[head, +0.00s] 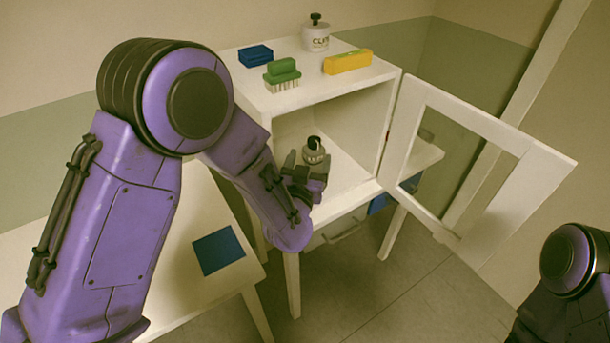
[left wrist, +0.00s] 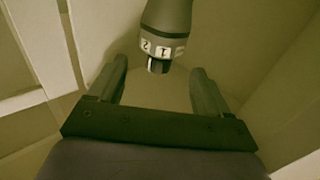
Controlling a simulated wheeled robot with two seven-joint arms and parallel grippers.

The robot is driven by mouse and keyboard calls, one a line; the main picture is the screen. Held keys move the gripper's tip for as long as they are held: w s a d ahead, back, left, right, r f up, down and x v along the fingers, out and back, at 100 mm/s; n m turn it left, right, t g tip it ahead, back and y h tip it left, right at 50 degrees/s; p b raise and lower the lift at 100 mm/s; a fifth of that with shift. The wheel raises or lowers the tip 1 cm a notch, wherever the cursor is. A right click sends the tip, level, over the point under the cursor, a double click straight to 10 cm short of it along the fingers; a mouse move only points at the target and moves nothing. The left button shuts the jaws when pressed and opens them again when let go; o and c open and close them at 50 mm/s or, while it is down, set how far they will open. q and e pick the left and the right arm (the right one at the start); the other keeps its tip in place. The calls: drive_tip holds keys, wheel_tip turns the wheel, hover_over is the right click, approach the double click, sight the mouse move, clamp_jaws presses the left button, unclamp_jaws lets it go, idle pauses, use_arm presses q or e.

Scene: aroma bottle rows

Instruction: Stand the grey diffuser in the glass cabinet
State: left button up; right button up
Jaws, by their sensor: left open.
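The grey diffuser (head: 314,154), with a dark top, stands upright on the floor of the white glass cabinet (head: 352,110). It also shows in the left wrist view (left wrist: 167,22), with its pale label and dark end towards my gripper. My left gripper (head: 306,172) is at the cabinet's open front, close to the diffuser and partly in front of it. Its fingers are spread and empty in the left wrist view (left wrist: 158,82), with the diffuser's dark end between their tips and a gap on each side. My right gripper is out of view.
The cabinet door (head: 560,160) is swung open to the right. On the cabinet's top are a blue block (head: 256,56), a green brush (head: 282,74), a yellow block (head: 348,62) and a white jar (head: 316,38). A blue mat (head: 218,250) lies on the left table (head: 185,285).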

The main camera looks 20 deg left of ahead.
use_arm(q)
drive_tip(key=s, duration=0.5)
drive_tip(key=shift+s+d+b, duration=0.3)
drive_tip(key=shift+s+b, duration=0.05)
idle(0.7)
